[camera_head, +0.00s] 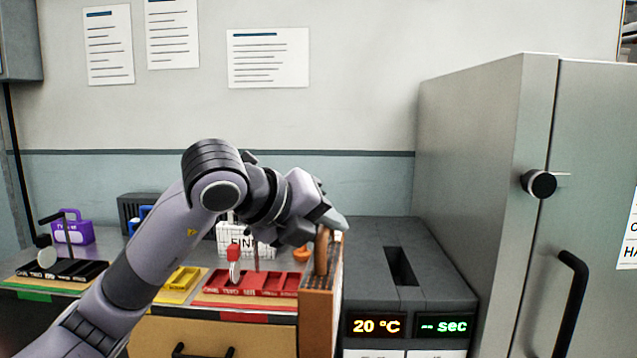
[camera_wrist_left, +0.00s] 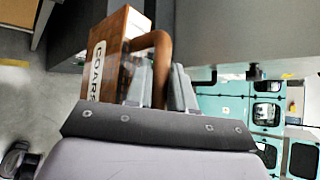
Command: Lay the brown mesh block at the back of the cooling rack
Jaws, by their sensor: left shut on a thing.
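The brown mesh block (camera_head: 318,316) has a wooden-looking body and a brown upright handle (camera_head: 321,252). My left gripper (camera_head: 322,226) is shut on this handle, and the block hangs below it, in front of the counter's right part. In the left wrist view the block (camera_wrist_left: 114,50) shows a white label beginning "COARS", and the handle (camera_wrist_left: 160,48) lies between the gripper fingers (camera_wrist_left: 161,90). I cannot pick out the cooling rack in either view. My right gripper is not in view.
A grey unit (camera_head: 440,292) with a top slot and displays reading "20 °C" and "-- sec" stands right of the block. A tall grey cabinet (camera_head: 480,170) is beyond it. Left are red (camera_head: 250,284), yellow (camera_head: 178,288) and black (camera_head: 62,270) trays, a white block labelled "FINE" (camera_head: 238,232) and a purple block (camera_head: 74,232).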

